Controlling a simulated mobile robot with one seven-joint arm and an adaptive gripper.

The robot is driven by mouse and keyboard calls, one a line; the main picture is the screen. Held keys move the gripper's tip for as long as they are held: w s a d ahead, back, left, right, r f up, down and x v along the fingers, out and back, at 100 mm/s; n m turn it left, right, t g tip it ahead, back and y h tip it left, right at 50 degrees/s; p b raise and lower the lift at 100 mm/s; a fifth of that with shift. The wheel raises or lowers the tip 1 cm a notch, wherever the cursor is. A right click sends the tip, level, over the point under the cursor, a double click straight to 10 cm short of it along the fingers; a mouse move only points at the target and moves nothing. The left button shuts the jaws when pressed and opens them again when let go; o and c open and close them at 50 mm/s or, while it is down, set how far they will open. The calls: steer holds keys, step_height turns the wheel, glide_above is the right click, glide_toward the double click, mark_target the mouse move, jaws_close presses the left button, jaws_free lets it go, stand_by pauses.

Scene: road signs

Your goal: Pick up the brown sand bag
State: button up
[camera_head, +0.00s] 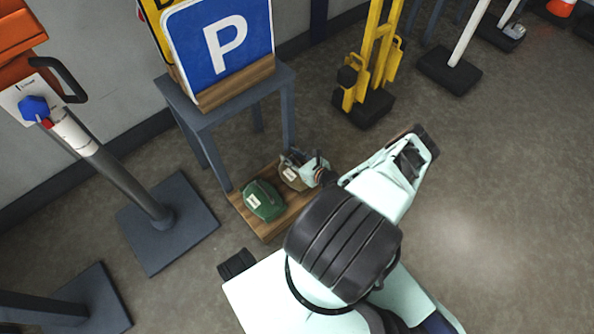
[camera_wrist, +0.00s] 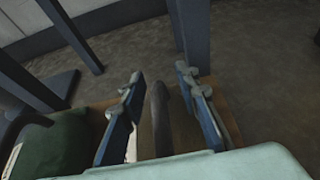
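The brown sand bag (camera_head: 290,176) lies on a low wooden board (camera_head: 267,235) under a blue-grey table, beside a green sand bag (camera_head: 264,201). My gripper (camera_head: 306,168) is over the brown bag in the head view and hides part of it. In the wrist view, my gripper (camera_wrist: 162,82) has its two fingers apart, one on each side of the brown bag's dark upright handle (camera_wrist: 160,115). Gaps show between the handle and both fingers. Most of the brown bag's body is hidden there. The green bag (camera_wrist: 55,150) is at the lower left.
The table (camera_head: 202,125) with a blue parking sign (camera_head: 222,42) stands over the bags; its legs are close to my gripper. A post on a square base (camera_head: 168,222) is at the left. A yellow stand (camera_head: 372,60) is behind.

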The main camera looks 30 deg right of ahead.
jaws_close()
steer(key=shift+r, duration=0.1)
stand_by(0.4)
steer(key=shift+r, duration=0.15)
